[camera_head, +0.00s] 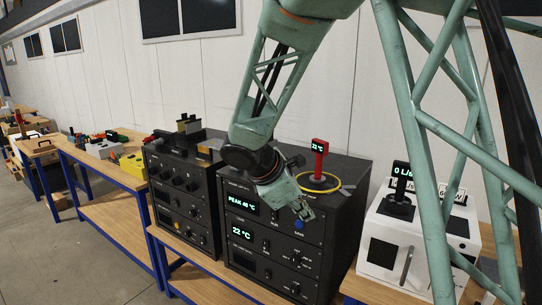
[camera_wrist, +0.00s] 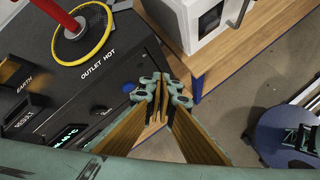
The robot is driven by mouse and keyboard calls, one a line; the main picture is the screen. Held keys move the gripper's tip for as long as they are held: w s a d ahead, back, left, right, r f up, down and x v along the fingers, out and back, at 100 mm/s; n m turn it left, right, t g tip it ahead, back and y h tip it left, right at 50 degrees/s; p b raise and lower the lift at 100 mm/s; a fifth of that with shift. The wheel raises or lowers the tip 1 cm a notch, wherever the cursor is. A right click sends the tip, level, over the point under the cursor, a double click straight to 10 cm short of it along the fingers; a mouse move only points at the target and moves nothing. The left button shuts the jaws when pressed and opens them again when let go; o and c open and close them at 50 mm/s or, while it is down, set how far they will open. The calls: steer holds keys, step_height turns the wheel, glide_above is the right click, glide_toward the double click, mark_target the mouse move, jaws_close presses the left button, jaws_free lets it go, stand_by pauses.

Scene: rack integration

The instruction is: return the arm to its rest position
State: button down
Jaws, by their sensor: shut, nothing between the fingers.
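My gripper (camera_head: 304,209) is shut and empty. In the head view it hangs from my green arm in front of the right-hand dark instrument box, just off its front panel. In the wrist view the gripper (camera_wrist: 160,84) has its fingertips together, over the gap between the dark box and a wooden bench. I cannot tell whether it touches the box.
The dark box (camera_head: 342,215) shows green readouts and carries a red handle (camera_head: 319,160) inside a yellow ring (camera_head: 318,182). Another dark box (camera_head: 183,196) stands left. A white unit (camera_head: 391,252) stands right. Benches (camera_head: 110,202) run left; the floor (camera_head: 60,258) before them is clear.

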steer(key=s+d+r+m+g+y, duration=0.1)
steer(key=s+d+r+m, duration=0.25)
steer(key=s, duration=0.35)
steer(key=s+d+r+m, duration=0.3)
steer(key=s+d, duration=0.2)
steer(key=s, duration=0.2)
steer(key=s+d+r+m+g+y, duration=0.1)
steer(key=s+d+r+m, duration=0.25)
steer(key=s, duration=0.35)
steer(key=s+a+r+m+t+y, duration=0.1)
steer(key=s+m+y, duration=0.3)
steer(key=s, duration=2)
steer(key=shift+a+r+m+b, duration=0.2)
steer(key=shift+m+b, duration=0.25)
steer(key=shift+m, duration=2.45)
steer(key=shift+w, duration=0.1)
